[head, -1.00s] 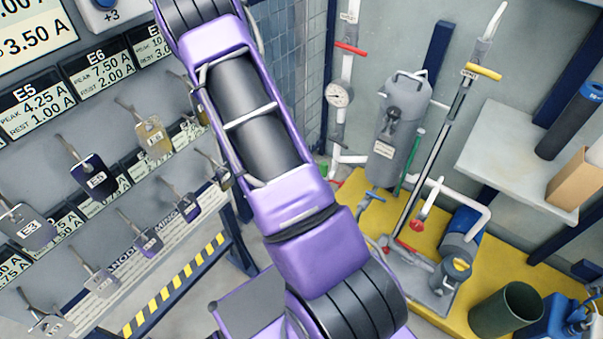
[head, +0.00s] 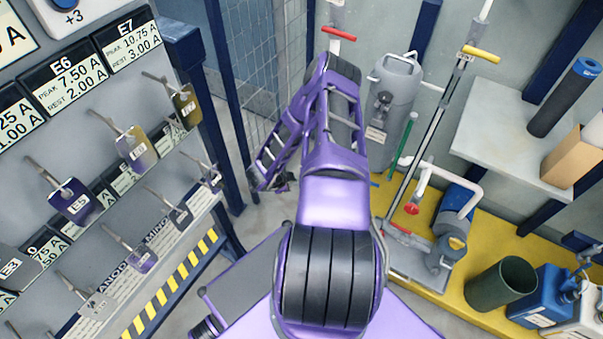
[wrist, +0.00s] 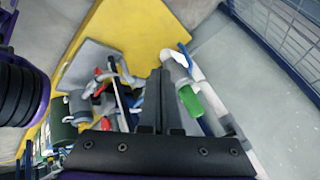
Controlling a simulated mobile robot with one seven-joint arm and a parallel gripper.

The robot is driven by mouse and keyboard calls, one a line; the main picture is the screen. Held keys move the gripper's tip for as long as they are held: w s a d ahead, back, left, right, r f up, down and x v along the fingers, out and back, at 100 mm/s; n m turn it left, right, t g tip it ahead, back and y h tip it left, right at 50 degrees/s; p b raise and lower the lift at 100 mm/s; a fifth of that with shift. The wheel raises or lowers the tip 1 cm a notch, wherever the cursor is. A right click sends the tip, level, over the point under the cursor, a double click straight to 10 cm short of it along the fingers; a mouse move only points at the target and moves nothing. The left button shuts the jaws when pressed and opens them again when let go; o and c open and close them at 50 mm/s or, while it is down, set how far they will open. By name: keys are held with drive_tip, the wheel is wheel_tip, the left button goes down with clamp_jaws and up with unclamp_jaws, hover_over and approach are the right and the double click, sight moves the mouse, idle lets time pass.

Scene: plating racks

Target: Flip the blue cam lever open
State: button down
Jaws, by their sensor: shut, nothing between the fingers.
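A small blue lever, likely the cam lever (wrist: 185,57), shows in the wrist view beside the end of a white pipe and a green hose piece (wrist: 189,101). It lies just beyond and right of my fingertips, with a visible gap in the picture. In the head view only a bit of blue (head: 375,181) shows past my arm, so its angle is unclear there. My gripper (wrist: 161,75) has its two dark fingers together and holds nothing. In the head view the gripper (head: 284,184) hangs low, partly hidden by my own arm.
A grey tank (head: 393,95), red-handled valves (head: 412,209) and a tall yellow-handled pole (head: 482,54) stand around the yellow platform (head: 455,288). A dark green bin (head: 501,282) is at right. A tag rack (head: 30,135) fills the left. Open floor (wrist: 235,95) lies right of the pipe.

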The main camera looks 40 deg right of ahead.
drive_tip(key=w+d+f+b, duration=0.2)
drive_tip(key=w+d+f, duration=0.2)
drive_tip(key=d+f, duration=0.3)
drive_tip(key=shift+w+d+f, duration=0.15)
drive_tip(key=shift+d+f, duration=0.25)
drive_tip(key=shift+d, duration=0.35)
